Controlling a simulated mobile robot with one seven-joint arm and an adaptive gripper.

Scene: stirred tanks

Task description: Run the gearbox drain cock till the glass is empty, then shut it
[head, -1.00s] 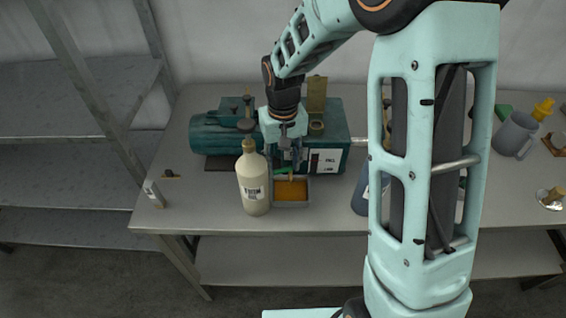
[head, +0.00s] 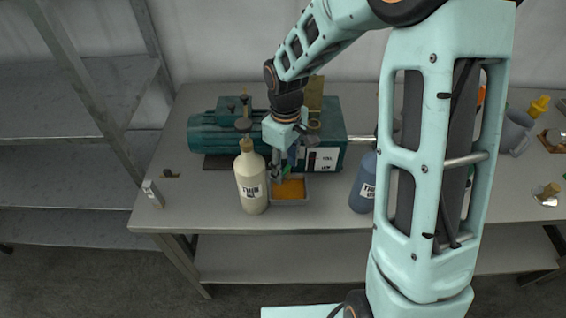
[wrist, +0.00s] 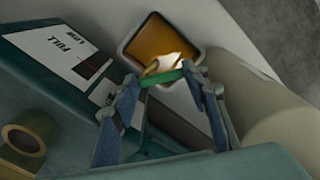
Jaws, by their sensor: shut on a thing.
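The teal gearbox (head: 333,120) stands on the bench. Its white plate (head: 322,160) faces the front; in the wrist view the plate (wrist: 62,48) reads FULL and LOW beside a small dark sight glass (wrist: 93,67), whose level I cannot read. The drain cock's green lever (wrist: 163,78) is between my fingers, with its brass spout (wrist: 150,68) just beyond. My gripper (head: 282,172) is shut on the lever; it also shows in the wrist view (wrist: 162,88). Below is a grey tray (head: 291,203) holding amber oil. In the head view my gripper hides most of the cock.
A cream bottle (head: 252,185) stands close to the left of the tray and my gripper. A blue bottle (head: 362,188) stands to the right. A small white-labelled item (head: 153,194) lies at the bench's left corner. A grey jug (head: 515,130) is at the right.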

